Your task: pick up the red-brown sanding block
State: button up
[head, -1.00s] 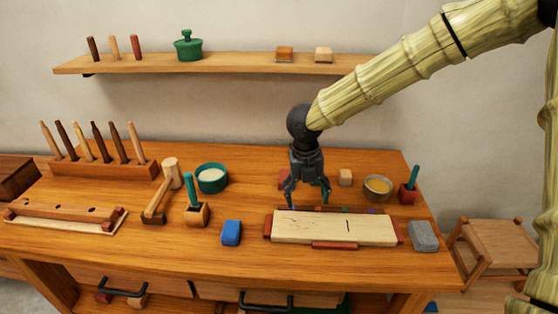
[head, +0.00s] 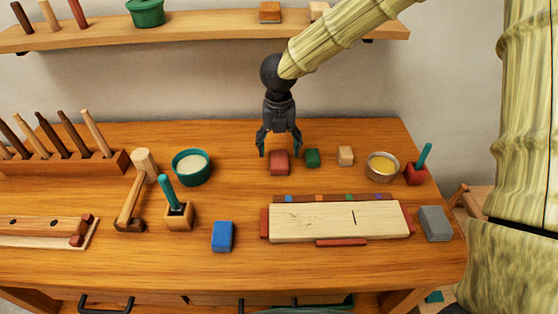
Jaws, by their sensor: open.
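The red-brown sanding block (head: 279,163) lies on the workbench (head: 340,275) toward its back, left of a small green block (head: 312,157). My gripper (head: 279,150) points down just behind or above the red-brown block, with its fingers spread open and nothing between them that I can make out. One fingertip shows left of the block and the other to its right. I cannot tell the exact height of the fingertips above the bench.
A pale block (head: 345,155) and a yellow-filled bowl (head: 382,166) stand to the right. A teal bowl (head: 192,167) stands left. In front are a wooden board (head: 325,222) in red-brown stops, a blue block (head: 222,236) and a grey block (head: 435,223).

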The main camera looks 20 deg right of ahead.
aim_at(279, 158)
jog(key=shift+s+f, duration=0.15)
jog(key=shift+f, duration=0.15)
jog(key=shift+w+d+f+p, duration=0.15)
jog(key=shift+f+p, duration=0.45)
jog(key=shift+f, duration=1.8)
jog(key=c, duration=1.1)
